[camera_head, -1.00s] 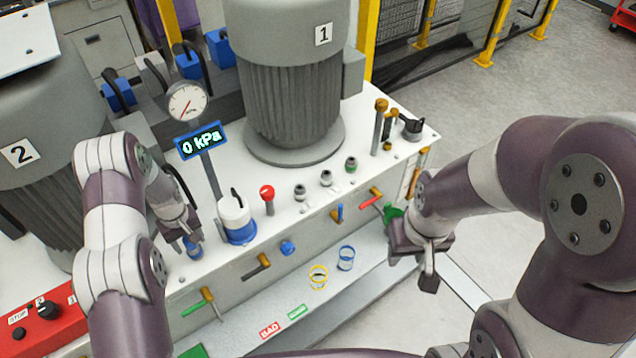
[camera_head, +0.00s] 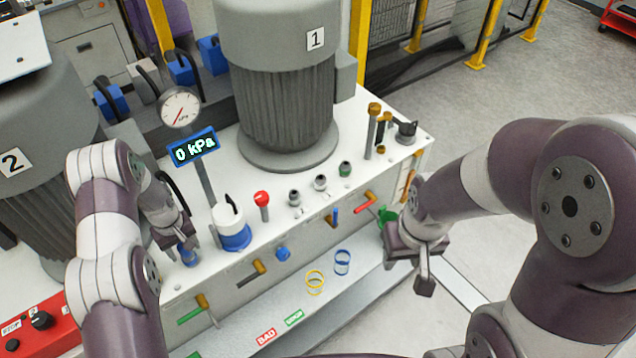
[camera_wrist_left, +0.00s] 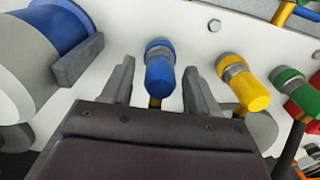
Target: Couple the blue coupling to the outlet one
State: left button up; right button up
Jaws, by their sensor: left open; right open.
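The blue coupling (camera_head: 188,256) stands on the left part of the white bench top. In the left wrist view the blue coupling (camera_wrist_left: 160,75) is between the two fingers of my left gripper (camera_wrist_left: 160,88), with a gap on each side. My left gripper (camera_head: 178,246) is open, low over the bench. My right gripper (camera_head: 422,275) is open and empty, out past the right front of the bench. I cannot tell which is outlet one.
Yellow (camera_wrist_left: 250,92) and green (camera_wrist_left: 290,82) couplings show beside the blue one. Motor 1 (camera_head: 285,100) stands behind.

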dwell(0.4)
pick_arm(q)
grip_shut()
jog(key=shift+r, duration=0.2)
